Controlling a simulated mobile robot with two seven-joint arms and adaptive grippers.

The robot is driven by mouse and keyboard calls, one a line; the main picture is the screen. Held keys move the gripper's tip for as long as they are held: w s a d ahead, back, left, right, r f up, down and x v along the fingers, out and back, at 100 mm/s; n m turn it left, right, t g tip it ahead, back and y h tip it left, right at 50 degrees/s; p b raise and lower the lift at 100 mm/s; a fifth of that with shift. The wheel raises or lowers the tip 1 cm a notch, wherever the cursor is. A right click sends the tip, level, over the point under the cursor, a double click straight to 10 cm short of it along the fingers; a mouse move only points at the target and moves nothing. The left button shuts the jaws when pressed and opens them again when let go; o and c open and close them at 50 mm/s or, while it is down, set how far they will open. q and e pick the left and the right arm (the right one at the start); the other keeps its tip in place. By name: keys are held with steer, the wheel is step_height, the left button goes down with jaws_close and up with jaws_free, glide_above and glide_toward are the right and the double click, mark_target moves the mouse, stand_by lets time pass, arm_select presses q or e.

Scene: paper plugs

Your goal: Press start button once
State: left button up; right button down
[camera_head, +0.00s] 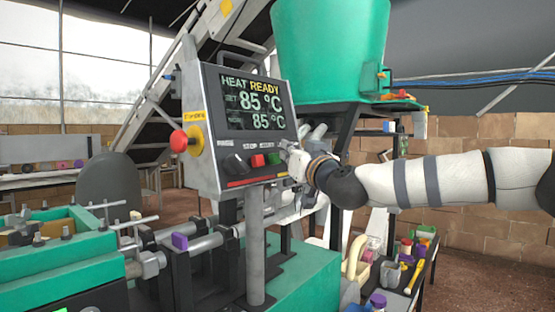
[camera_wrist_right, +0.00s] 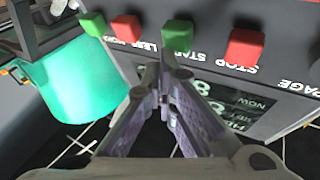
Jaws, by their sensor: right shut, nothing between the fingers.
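The control panel (camera_head: 190,110) is a grey box on a post, with a screen reading HEAT READY and 85 °C. The green start button (camera_head: 274,159) is right of the red stop button (camera_head: 257,160) in the head view. In the right wrist view the start button (camera_wrist_right: 178,35) has the upside-down word START beside it. My right gripper (camera_head: 288,158) is at the panel's lower right. In the wrist view its fingers (camera_wrist_right: 165,65) are shut, empty, with tips close to the start button. I cannot tell whether they touch. My left gripper is out of view.
A black knob (camera_head: 235,163) and a red emergency knob (camera_head: 179,141) are on the panel's left. Another red button (camera_wrist_right: 126,28) and green button (camera_wrist_right: 92,23) are near the fingers. A green hopper (camera_head: 330,50) stands behind; a cluttered bench (camera_head: 422,270) is lower right.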

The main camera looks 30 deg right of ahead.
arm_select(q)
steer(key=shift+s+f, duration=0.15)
arm_select(e)
steer(key=shift+w+a+f, duration=0.2)
steer(key=shift+w+a, duration=0.05)
steer(key=shift+w, duration=0.35)
stand_by(0.6)
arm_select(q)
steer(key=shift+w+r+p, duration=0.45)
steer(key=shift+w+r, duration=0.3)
arm_select(e)
steer(key=shift+s+d+r, duration=0.1)
steer(key=shift+s+d, duration=0.1)
steer(key=shift+s, duration=0.25)
steer(key=shift+s+d+r, duration=0.1)
steer(key=shift+s+d, duration=0.05)
steer(key=shift+s, duration=0.25)
